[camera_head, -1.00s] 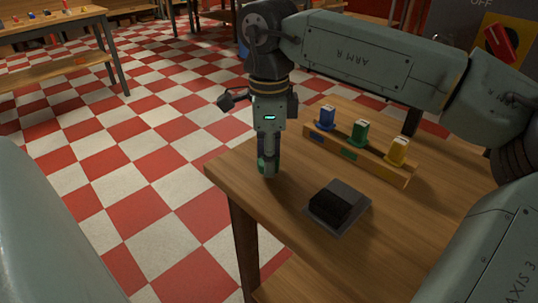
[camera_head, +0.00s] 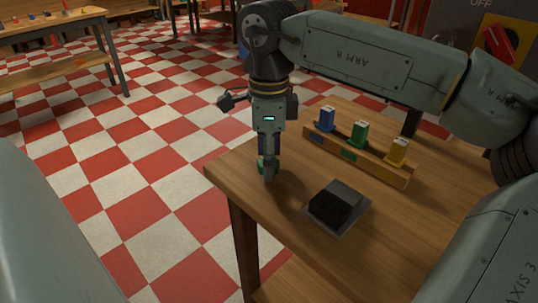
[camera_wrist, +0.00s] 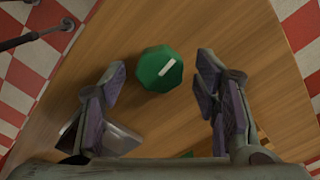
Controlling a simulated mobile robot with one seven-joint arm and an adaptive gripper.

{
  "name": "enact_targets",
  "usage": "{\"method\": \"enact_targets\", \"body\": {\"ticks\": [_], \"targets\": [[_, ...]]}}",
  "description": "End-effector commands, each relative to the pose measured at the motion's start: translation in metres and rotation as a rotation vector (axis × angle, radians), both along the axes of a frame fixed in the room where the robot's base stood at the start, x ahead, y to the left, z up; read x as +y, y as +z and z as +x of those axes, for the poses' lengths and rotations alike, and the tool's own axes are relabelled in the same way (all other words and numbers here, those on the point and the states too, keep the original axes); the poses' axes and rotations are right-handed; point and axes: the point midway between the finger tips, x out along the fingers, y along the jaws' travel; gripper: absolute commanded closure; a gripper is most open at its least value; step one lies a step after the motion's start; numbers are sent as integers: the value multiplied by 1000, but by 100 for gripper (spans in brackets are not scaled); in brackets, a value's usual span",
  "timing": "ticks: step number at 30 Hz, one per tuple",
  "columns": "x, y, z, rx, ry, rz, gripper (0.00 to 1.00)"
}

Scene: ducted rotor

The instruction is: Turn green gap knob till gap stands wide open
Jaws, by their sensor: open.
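The green knob (camera_wrist: 158,69) is a faceted cap with a white line on top, slanting up to the right in the wrist view. In the head view the green knob (camera_head: 262,167) is mostly hidden by my fingers. My gripper (camera_wrist: 160,82) is open, one finger to the left of the knob and one to the right, with wood showing on both sides. The knob sits toward the far side of the opening. In the head view my gripper (camera_head: 267,174) points down over that corner. I see no gap opening clearly.
A wooden rack (camera_head: 382,170) holds blue (camera_head: 326,118), green (camera_head: 359,132) and yellow (camera_head: 397,151) blocks behind my gripper. A black wedge (camera_head: 335,205) on a grey plate lies to the right. A red switch (camera_head: 500,42) is at the back right. Checkered floor lies left.

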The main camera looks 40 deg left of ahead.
Motion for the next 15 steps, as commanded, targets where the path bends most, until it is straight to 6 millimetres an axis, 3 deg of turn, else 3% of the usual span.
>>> {"method": "enact_targets", "body": {"ticks": [8, 15], "targets": [[1, 12, 0, -2, 0, 3, 44], [1, 60, 0, -2, -1, 3, 44]]}}
